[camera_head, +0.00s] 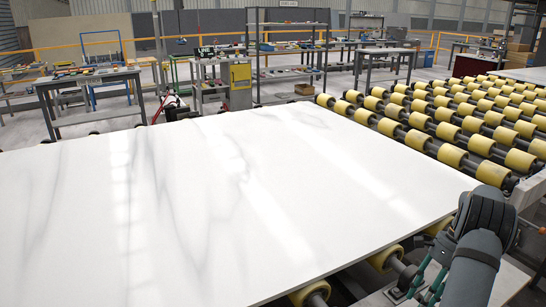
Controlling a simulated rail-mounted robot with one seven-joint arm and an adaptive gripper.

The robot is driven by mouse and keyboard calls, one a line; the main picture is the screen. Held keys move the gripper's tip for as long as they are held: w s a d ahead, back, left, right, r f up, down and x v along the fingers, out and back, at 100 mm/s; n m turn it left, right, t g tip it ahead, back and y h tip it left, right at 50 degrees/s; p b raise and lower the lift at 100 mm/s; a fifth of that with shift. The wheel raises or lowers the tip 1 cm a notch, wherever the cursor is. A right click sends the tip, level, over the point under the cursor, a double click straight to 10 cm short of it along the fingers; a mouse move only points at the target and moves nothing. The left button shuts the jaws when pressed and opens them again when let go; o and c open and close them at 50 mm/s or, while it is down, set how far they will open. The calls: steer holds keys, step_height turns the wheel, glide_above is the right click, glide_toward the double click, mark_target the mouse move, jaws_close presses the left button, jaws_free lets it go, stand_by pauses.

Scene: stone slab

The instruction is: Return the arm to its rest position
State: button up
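My arm (473,262) shows at the lower right corner, with dark grey rounded links folded beside the slab's right front edge. The large white stone slab (220,200) with grey veins lies flat and fills most of the foreground. Its upper surface is bare, and its left and near parts run out of the picture. The arm links overlap the slab's right corner in the picture; I cannot tell the distance between them.
Yellow rollers (446,155) on dark shafts form a conveyor to the right, and a few show under the slab's near edge. Workbenches (88,86), shelving (290,45) and a cardboard box (304,89) stand beyond the slab.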

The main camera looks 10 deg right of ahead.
steer(key=shift+m, duration=0.3)
steer(key=b+x, duration=0.1)
steer(key=x, duration=0.9)
steer(key=shift+s+d, duration=0.1)
steer(key=shift+m+t+b, duration=0.4)
steer(key=shift+m+b, duration=0.05)
steer(key=shift+m, duration=0.15)
steer(key=shift+s+r+m+t+b, duration=0.15)
steer(key=shift+m+b, duration=0.1)
steer(key=shift+m, duration=0.25)
steer(key=shift+w+r+m+t+b, duration=0.1)
steer(key=shift+r+m+t+b, duration=0.1)
steer(key=shift+m, duration=0.3)
steer(key=shift+s, duration=0.1)
